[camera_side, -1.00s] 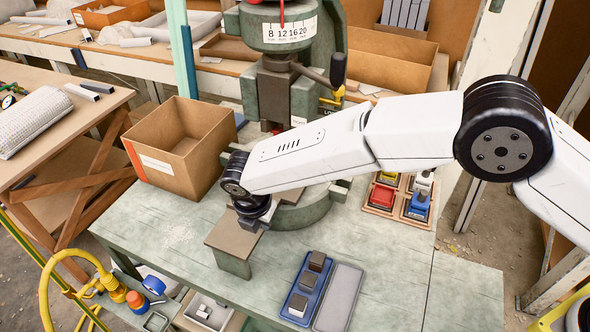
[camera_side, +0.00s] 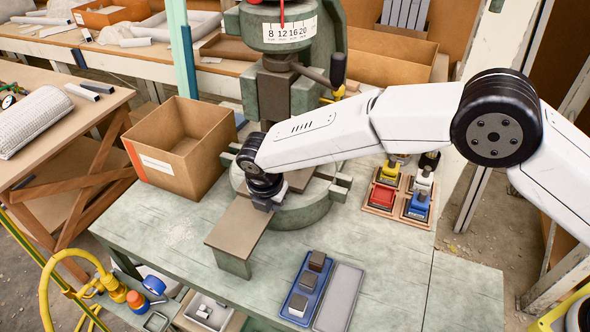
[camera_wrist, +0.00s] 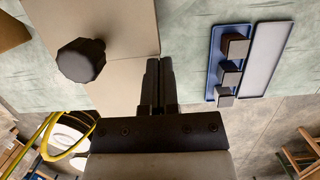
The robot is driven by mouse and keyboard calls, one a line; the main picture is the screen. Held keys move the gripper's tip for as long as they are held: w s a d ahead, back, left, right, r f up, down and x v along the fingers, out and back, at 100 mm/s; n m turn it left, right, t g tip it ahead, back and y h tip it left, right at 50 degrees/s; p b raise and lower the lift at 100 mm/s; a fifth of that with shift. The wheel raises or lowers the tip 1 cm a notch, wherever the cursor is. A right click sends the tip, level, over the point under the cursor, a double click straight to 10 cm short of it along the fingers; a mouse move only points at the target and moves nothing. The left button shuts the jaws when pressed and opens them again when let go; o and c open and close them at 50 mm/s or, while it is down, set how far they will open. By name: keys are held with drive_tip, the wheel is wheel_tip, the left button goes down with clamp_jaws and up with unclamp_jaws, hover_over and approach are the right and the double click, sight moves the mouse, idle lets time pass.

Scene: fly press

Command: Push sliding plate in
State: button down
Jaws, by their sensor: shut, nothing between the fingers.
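The sliding plate (camera_side: 299,180) is a flat brown sheet under the press, mostly hidden behind my wrist in the side view. A brown front shelf (camera_side: 236,232) lies bare before it. In the wrist view, the plate (camera_wrist: 125,25) and the shelf (camera_wrist: 115,96) meet at a slanted seam. A black faceted knob (camera_wrist: 82,60) shows over the plate, left of my fingers. My gripper (camera_wrist: 158,62) is shut and empty, fingertips by the seam at the plate's right part. I cannot tell whether they touch the plate edge. The fingertips are hidden in the side view.
The green press (camera_side: 306,212) stands behind the plate. A cardboard box (camera_side: 170,165) is to its left. A blue tray with dark blocks (camera_side: 305,290) and a grey lid (camera_side: 340,298) lie in front right. Coloured items in holders (camera_side: 400,195) stand at the right.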

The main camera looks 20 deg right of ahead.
drive_tip(key=shift+d, duration=0.1)
drive_tip(key=s+a+r, duration=0.2)
drive_tip(key=r, duration=0.3)
drive_tip(key=s+a+r, duration=0.3)
drive_tip(key=r, duration=0.2)
drive_tip(key=d+r+m+y, duration=0.1)
drive_tip(key=d+m, duration=1.1)
drive_tip(key=d, duration=0.9)
drive_tip(key=s+d+f+m+y, duration=0.1)
drive_tip(key=s+d+f+m, duration=0.1)
drive_tip(key=s+d+m, duration=1.3)
drive_tip(key=shift+s+d+t, duration=0.3)
drive_tip(key=shift+s+d, duration=0.2)
drive_tip(key=shift+d, duration=0.5)
